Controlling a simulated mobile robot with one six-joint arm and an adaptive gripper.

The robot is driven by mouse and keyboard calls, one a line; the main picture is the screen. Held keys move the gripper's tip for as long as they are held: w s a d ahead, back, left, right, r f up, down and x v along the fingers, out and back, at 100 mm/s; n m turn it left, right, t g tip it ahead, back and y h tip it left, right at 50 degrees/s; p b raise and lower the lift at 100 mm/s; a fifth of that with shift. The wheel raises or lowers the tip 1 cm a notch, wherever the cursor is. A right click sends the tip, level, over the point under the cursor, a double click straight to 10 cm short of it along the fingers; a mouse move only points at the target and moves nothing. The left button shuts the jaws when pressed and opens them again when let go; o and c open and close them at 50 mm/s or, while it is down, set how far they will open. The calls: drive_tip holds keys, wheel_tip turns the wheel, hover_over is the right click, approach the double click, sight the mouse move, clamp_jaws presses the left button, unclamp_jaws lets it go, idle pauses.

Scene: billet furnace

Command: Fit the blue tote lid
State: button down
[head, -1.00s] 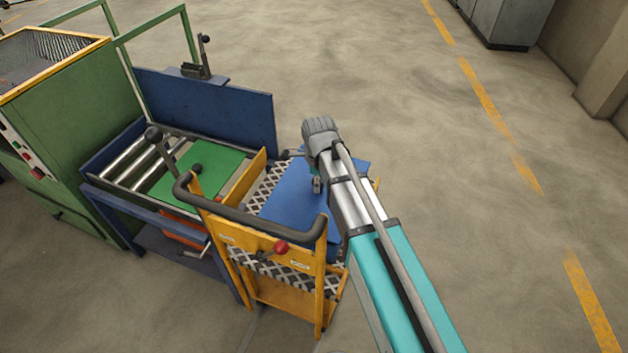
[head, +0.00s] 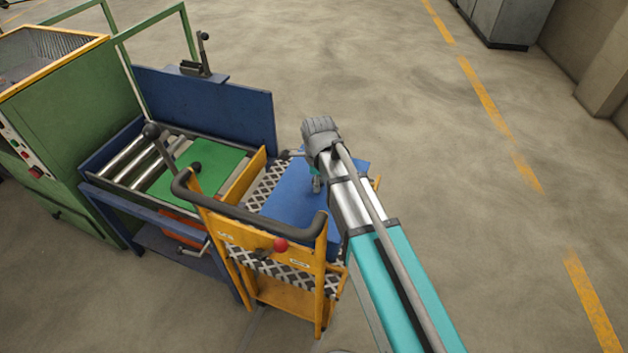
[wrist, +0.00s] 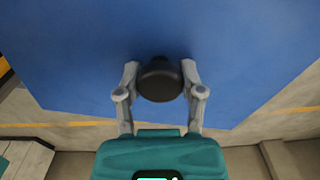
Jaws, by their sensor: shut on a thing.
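The blue lid (head: 290,205) is a flat panel at the yellow cart (head: 240,232), partly hidden behind my arm and the cart's handle. In the wrist view the lid (wrist: 85,55) fills most of the upper picture. A round black knob (wrist: 160,85) stands on it near its lower edge. My gripper (wrist: 160,78) is shut on this knob, one grey finger on each side. In the head view my gripper (head: 316,184) is mostly hidden by my wrist. I cannot tell whether the lid rests on the cart or hangs just above it. I see no clear blue tote.
A green machine (head: 75,125) is at far left. The floor at right is clear.

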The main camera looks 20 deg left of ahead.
drive_tip(key=shift+f, duration=0.1)
idle(0.5)
drive_tip(key=shift+c, duration=0.6)
unclamp_jaws()
drive_tip(key=s+d+n, duration=0.3)
drive_tip(key=d+n, duration=0.5)
drive_tip(key=d, duration=1)
drive_tip(key=s+d+n, duration=0.3)
drive_tip(key=d+n, duration=0.4)
drive_tip(key=d, duration=1)
wheel_tip(320, 180, up, 22)
drive_tip(key=p, duration=2.1)
drive_tip(key=shift+d+n+p, duration=0.25)
drive_tip(key=shift+n+p, duration=0.1)
drive_tip(key=shift+n, duration=0.05)
